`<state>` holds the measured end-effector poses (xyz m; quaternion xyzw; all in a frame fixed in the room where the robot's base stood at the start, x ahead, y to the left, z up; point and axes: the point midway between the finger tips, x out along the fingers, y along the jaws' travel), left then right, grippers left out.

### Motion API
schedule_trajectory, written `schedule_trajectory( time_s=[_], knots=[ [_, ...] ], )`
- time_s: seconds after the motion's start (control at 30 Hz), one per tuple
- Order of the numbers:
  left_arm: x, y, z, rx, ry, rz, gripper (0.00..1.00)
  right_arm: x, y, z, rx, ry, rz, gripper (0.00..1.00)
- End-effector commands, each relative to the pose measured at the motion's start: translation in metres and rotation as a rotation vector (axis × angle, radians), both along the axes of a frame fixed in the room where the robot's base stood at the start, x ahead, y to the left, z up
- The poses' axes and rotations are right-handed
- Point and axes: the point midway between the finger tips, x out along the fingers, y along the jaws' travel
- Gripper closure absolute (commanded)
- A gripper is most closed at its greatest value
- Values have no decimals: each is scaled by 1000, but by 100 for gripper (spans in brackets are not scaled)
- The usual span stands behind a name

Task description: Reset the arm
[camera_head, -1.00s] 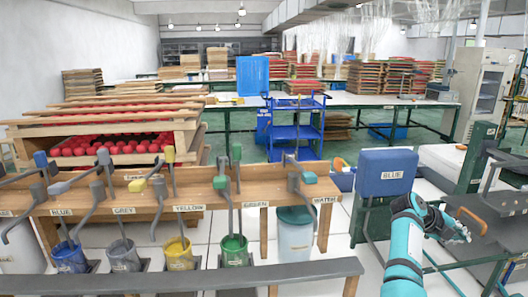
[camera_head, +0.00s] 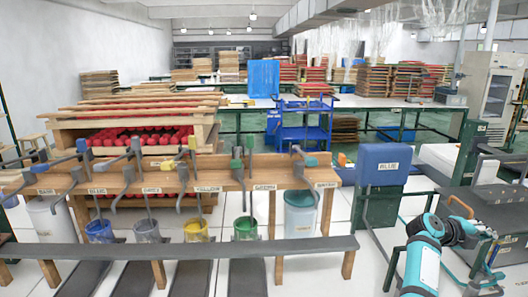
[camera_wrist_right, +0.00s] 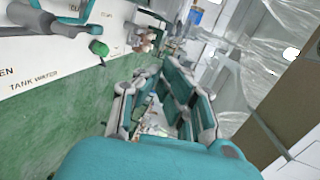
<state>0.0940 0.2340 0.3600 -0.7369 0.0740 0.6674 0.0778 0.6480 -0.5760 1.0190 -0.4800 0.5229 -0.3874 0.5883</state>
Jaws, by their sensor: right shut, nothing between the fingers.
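My teal right arm comes up from the bottom right of the head view. Its right gripper (camera_head: 470,236) is beside the grey worktable, to the right of the blue chair. It is shut and empty. In the right wrist view the teal and grey fingers of the right gripper (camera_wrist_right: 170,105) fill the middle, with nothing seen between them. My left gripper is not in view.
A wooden rack (camera_head: 226,186) with labelled paint buckets stands at left centre. A grey bench bar (camera_head: 200,250) runs before it. A blue chair (camera_head: 382,165) and a grey worktable (camera_head: 500,212) with an orange-handled thing (camera_head: 460,206) are at right.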

Motion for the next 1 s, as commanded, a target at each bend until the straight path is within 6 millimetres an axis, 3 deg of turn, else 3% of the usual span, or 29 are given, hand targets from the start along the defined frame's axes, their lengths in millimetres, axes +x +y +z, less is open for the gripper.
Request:
schedule_trajectory(
  time_s=[0.13, 0.27, 0.37, 0.47, 0.5, 0.63, 0.77, 0.87, 1.0],
  knots=[
    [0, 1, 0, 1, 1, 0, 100, -1, -5, 20, -188, 1, 81, 100],
    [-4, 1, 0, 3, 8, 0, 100, 2, 5, 42, -389, 18, 201, 100],
    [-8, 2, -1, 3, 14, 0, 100, 7, 29, 56, -569, 55, 338, 100],
    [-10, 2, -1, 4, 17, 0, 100, 14, 76, 62, -779, 128, 546, 100],
    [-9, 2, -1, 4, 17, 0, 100, 17, 103, 58, -867, 173, 655, 100],
    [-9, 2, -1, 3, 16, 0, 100, 12, 196, 20, -1076, 349, 1014, 100],
    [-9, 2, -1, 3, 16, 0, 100, -16, 271, -39, -1173, 548, 1331, 100],
    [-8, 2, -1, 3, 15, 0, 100, -52, 316, -90, -1196, 718, 1557, 100],
    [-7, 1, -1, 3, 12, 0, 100, -124, 359, -157, -1153, 983, 1837, 100]
  ],
)
